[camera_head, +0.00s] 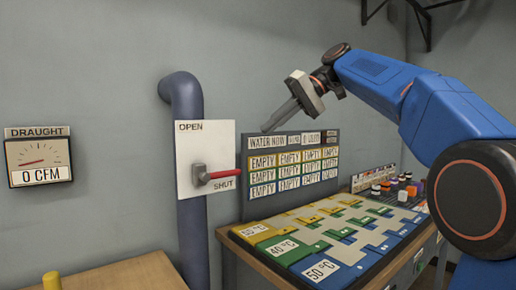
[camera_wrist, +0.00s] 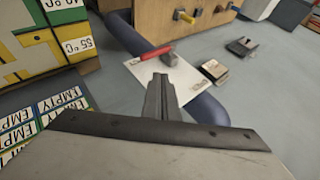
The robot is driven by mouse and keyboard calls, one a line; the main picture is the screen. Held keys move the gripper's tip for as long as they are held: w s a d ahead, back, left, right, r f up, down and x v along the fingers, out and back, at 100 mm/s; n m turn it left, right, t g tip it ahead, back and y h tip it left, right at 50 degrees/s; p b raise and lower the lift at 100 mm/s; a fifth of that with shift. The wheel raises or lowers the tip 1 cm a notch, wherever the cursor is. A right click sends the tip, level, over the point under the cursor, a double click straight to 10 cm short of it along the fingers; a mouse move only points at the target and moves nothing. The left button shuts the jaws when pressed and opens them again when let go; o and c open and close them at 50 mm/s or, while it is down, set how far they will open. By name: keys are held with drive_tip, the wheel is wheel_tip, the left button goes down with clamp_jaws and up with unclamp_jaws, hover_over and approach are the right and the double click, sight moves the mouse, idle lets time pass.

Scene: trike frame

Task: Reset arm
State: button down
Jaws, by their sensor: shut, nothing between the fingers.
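My blue arm (camera_head: 430,95) reaches in from the right in the head view. My gripper (camera_head: 268,127) is shut and empty, raised in front of the wall near the top of the dark label board (camera_head: 332,198). Its fingers point down and left. In the wrist view the shut fingers of my gripper (camera_wrist: 161,80) point toward a white plate (camera_wrist: 187,78) with a red lever (camera_wrist: 154,53). They appear apart from the lever; the exact gap is hard to tell. In the head view the red lever (camera_head: 222,174) points right, beside "SHUT" on the white plate (camera_head: 190,145).
A blue pipe (camera_head: 190,235) runs behind the plate. A draught gauge (camera_head: 38,160) reading 0 CFM hangs at left. A table (camera_head: 325,267) bears coloured temperature tiles and several small pegs. A wooden bench (camera_head: 120,272) with a yellow peg (camera_head: 52,281) stands at lower left.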

drive_tip(key=s+d+f+m+t+h, duration=0.1)
drive_tip(key=s+d+f+h, duration=0.2)
drive_tip(key=s+d+f, duration=0.3)
drive_tip(key=s+d+f+m+t+h, duration=0.2)
drive_tip(key=s+d+f, duration=0.5)
drive_tip(key=s+f, duration=0.8)
drive_tip(key=s+d+f+m+t+h, duration=0.1)
drive_tip(key=s+d+f+h, duration=0.3)
drive_tip(key=f, duration=2.1)
drive_tip(key=s+d, duration=0.3)
drive_tip(key=s, duration=0.3)
drive_tip(key=shift+s+f+m+t+h, duration=0.25)
drive_tip(key=shift+f+m+t+h, duration=0.1)
drive_tip(key=shift+m+t+h, duration=0.05)
